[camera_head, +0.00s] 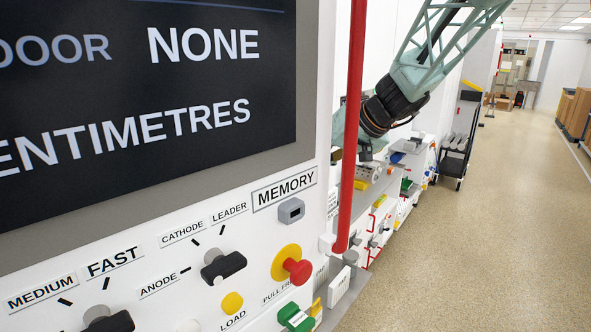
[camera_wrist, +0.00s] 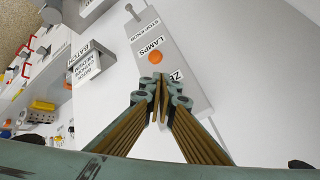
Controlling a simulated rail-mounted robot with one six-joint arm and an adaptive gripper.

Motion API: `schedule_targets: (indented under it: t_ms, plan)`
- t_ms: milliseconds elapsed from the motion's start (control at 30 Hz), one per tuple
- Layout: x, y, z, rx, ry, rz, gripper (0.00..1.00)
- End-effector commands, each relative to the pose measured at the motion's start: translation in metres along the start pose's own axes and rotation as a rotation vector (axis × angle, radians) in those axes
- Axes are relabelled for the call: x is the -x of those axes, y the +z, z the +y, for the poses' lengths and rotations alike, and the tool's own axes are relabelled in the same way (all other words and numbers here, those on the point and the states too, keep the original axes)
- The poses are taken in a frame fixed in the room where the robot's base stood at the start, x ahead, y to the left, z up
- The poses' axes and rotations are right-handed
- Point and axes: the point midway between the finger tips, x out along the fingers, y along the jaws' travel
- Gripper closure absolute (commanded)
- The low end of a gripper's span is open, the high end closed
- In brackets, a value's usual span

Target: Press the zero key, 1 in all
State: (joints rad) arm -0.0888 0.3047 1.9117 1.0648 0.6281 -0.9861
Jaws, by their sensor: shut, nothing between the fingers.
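My gripper (camera_wrist: 160,92) is shut and empty in the wrist view, its fingertips in front of a grey panel strip (camera_wrist: 188,98). A white label (camera_wrist: 177,75) beginning "ZE" shows just beyond the fingertips, its rest cut off by them. The key that belongs to this label is not clearly seen and may be hidden behind the fingers. I cannot tell whether the fingertips touch the panel. In the head view my arm reaches behind a red pole, and the fingers cannot be made out.
An orange round button (camera_wrist: 155,57) sits beside the "LAMPS" label on the same strip. A dark-edged labelled box (camera_wrist: 88,62) stands out at left. In the head view, the red pole (camera_head: 352,120) stands before my arm. Open floor (camera_head: 480,230) lies to the right.

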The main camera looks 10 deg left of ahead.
Motion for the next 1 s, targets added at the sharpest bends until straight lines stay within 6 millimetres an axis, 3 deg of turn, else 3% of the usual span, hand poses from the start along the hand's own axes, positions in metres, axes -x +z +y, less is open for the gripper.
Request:
schedule_targets:
  t_ms: [500,1000]
  plan:
    - [0.019,0.015,0.014,-0.001,0.0,0.0,1.0]
    - [0.02,0.015,0.014,-0.001,-0.001,0.0,1.0]
